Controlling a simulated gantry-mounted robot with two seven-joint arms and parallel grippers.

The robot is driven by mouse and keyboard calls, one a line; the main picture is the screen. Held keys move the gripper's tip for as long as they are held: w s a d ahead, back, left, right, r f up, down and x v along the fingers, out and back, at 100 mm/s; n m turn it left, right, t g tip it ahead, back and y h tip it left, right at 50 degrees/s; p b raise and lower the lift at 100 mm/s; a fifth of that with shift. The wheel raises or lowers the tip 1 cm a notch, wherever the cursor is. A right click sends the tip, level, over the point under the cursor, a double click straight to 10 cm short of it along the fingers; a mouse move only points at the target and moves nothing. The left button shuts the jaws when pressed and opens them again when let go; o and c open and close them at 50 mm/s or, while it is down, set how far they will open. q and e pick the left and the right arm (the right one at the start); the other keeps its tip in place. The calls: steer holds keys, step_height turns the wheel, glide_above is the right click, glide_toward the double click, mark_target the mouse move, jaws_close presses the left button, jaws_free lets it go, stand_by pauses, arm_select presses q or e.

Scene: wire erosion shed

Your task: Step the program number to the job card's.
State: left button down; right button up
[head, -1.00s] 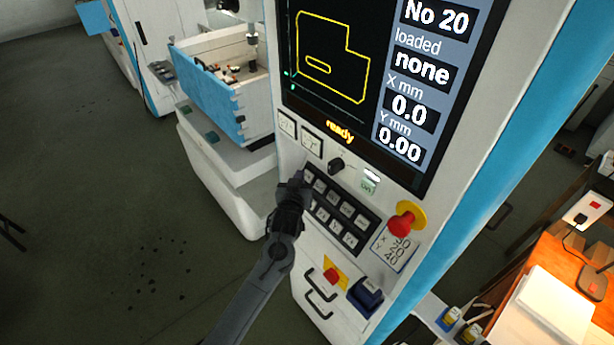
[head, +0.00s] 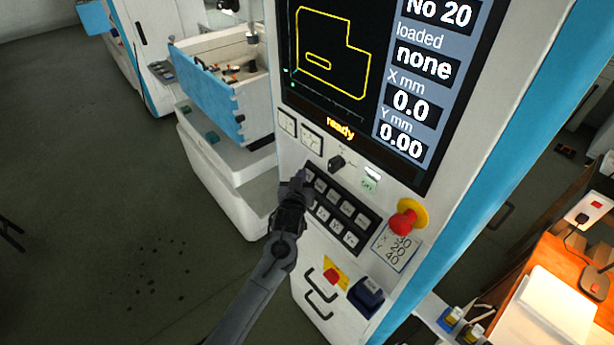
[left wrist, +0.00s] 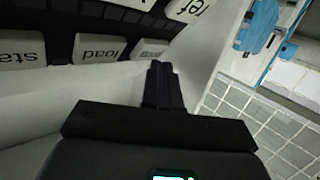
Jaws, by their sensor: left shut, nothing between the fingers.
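The machine's screen (head: 335,60) reads "No 20", loaded "none", X 0.0 and Y 0.00, with "ready" in yellow. Below it is a dark keypad (head: 343,208) with two rows of pale keys. A white card (head: 396,248) right of the keypad shows X, Y and figures like 30, 20 and 40; I cannot tell whether it is the job card. My left gripper (head: 301,176) is shut and empty at the keypad's upper left corner, hiding keys there. In the left wrist view its fingertips (left wrist: 158,66) are beside a partly hidden key, near the "load" key (left wrist: 100,48); contact is unclear.
A red stop knob (head: 404,222) sticks out above the card. Below are a smaller red button (head: 331,277), a dark blue box (head: 366,295) and handles. Open floor lies left.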

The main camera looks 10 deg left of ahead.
arm_select(q)
steer(key=shift+w+d+f+b, duration=0.2)
steer(key=shift+w+b, duration=0.05)
steer(key=shift+b, duration=0.2)
stand_by(0.6)
stand_by(0.4)
steer(key=shift+s+a+r+p, duration=0.2)
steer(key=shift+r+p, duration=0.15)
steer(key=shift+p, duration=0.3)
steer(key=shift+s+a+r+p, duration=0.2)
steer(key=shift+s+p, duration=0.1)
steer(key=shift+p, duration=0.2)
steer(key=shift+f, duration=0.15)
steer(key=shift+w+d+f+b, duration=0.2)
steer(key=shift+w+b, duration=0.05)
steer(key=shift+b, duration=0.15)
